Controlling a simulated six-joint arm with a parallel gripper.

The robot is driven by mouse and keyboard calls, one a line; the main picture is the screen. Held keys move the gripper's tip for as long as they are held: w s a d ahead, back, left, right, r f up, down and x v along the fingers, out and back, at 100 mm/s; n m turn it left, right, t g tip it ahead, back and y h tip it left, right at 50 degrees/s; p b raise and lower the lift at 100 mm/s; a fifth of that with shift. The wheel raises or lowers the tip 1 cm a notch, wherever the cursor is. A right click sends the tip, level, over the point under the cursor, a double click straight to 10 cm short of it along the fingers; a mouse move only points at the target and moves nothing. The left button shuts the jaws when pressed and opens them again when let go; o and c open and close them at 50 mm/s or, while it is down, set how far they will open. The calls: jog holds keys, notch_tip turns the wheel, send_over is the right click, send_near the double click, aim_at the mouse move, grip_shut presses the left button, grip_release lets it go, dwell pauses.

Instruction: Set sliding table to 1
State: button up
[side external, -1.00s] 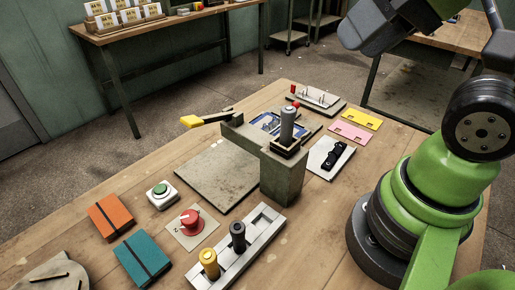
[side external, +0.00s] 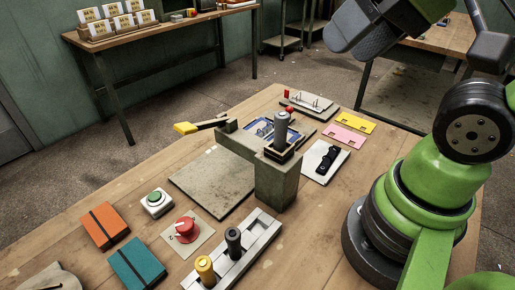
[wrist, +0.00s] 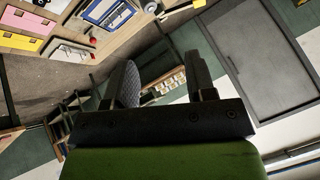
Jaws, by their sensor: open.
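A flat grey board (side external: 205,185) lies on the workbench, with a grey block (side external: 276,185) at its right that has a grey upright handle (side external: 281,126) on top. A lever with a yellow grip (side external: 186,128) reaches left from behind the block. In front, a pale slotted rail (side external: 262,235) holds a yellow knob (side external: 206,268) and a black knob (side external: 233,240). No label shows which piece is the sliding table, and no position number reads clearly. My gripper (wrist: 163,75) is open and empty in the wrist view, high and away from these parts.
A red dial (side external: 186,230), a green button (side external: 156,200), an orange notebook (side external: 106,226) and a teal notebook (side external: 137,263) lie at the front left. Pink (side external: 344,138) and yellow (side external: 356,122) cards lie at the back right.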

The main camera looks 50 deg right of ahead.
jog(key=w+d+m+g+h, duration=0.15)
jog(key=w+d, duration=0.25)
jog(key=w, duration=0.5)
jog(key=m+g, duration=0.4)
jog(key=m, duration=0.2)
send_over(291, 107)
jog(key=s+d, duration=0.1)
jog(key=s, duration=0.1)
notch_tip(291, 107, down, 18)
jog(key=shift+n+y, duration=0.25)
jog(key=shift+y, duration=0.1)
jog(key=f, duration=0.3)
jog(key=w+f, duration=0.1)
jog(key=f, duration=0.2)
jog(key=w+a+f, duration=0.1)
jog(key=f, duration=0.2)
jog(key=shift+f, duration=0.35)
jog(key=shift+c, duration=0.2)
